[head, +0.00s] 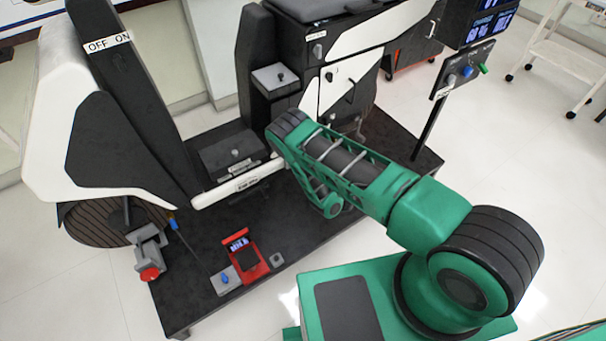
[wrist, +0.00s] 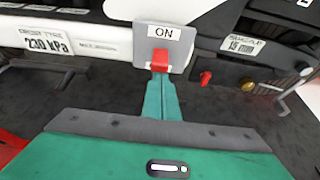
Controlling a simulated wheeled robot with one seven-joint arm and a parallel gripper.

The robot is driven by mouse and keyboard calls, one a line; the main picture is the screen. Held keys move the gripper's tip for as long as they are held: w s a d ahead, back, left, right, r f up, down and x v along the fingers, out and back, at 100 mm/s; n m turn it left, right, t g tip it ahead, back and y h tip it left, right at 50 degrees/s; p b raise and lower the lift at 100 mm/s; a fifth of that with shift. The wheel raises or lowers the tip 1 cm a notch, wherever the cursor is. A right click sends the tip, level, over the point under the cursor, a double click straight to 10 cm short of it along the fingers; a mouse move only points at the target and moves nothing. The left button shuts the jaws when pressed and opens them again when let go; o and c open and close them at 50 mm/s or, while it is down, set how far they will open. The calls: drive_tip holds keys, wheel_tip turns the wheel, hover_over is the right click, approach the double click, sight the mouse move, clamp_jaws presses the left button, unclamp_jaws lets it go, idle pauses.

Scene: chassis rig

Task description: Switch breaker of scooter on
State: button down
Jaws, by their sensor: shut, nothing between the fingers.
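In the wrist view, a grey plate (wrist: 177,37) bears a white ON label and a small red switch lever (wrist: 161,58) below it; this looks like the breaker. My gripper (wrist: 160,75) is shut and empty. Its narrow green fingertips lie right at the lower end of the red lever; I cannot tell whether they touch. In the head view, the scooter (head: 125,150) stands on a dark platform. My arm hides the gripper and the breaker there.
A display post (head: 432,125) stands right. In the wrist view, a small red knob (wrist: 206,78) is right of the plate.

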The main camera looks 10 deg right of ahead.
drive_tip(key=shift+a+r, duration=0.1)
drive_tip(key=shift+r, duration=0.1)
drive_tip(key=shift+d, duration=0.2)
drive_tip(key=shift+a+r, duration=0.1)
drive_tip(key=shift+r, duration=0.05)
drive_tip(key=shift+r, duration=0.65)
drive_tip(key=shift+f, duration=0.1)
drive_tip(key=v, duration=0.9)
idle(0.5)
